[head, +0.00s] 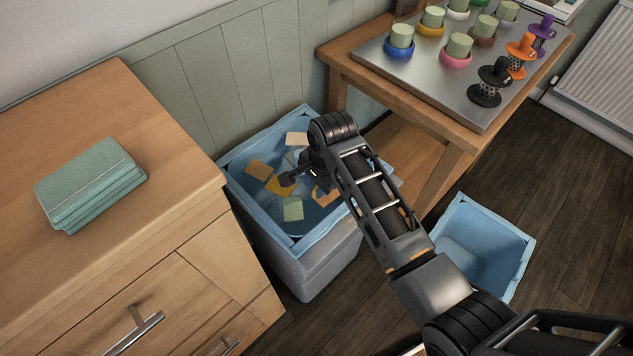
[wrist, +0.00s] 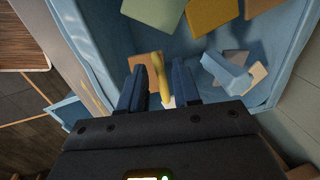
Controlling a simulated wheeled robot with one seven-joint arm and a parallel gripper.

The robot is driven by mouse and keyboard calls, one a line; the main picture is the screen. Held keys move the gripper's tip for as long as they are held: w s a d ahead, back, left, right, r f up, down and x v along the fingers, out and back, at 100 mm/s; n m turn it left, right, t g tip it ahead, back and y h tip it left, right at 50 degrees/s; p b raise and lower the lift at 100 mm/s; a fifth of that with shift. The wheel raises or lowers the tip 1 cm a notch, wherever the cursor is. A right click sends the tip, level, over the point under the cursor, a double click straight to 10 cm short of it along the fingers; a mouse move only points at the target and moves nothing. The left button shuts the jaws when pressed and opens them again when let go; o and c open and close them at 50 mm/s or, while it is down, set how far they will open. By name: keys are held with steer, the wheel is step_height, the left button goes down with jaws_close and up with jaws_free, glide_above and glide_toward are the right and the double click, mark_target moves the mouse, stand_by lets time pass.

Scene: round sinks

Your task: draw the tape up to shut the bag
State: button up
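The bag (head: 240,200) is a light blue liner. It lines a grey bin (head: 310,265) between the cabinet and the wooden table, with its rim folded over the edge and its mouth wide open. Several sponge-like pieces lie inside, including a green one (head: 292,209). My gripper (head: 288,179) reaches over the bin's mouth. In the wrist view its two dark blue fingers (wrist: 158,88) stand apart. A narrow yellow strip (wrist: 161,72), perhaps the tape, shows between them; I cannot tell whether it touches either finger. The bag wall (wrist: 80,45) also shows there.
A second bin with a blue liner (head: 485,235) stands on the floor at right. A wooden cabinet (head: 130,100) with folded green cloths (head: 90,185) borders the left. The table at right bears a metal tray (head: 440,82) with cups and several hat-shaped strainers. Dark floor (head: 570,180) is clear.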

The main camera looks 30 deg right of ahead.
jaws_close()
stand_by(1.2)
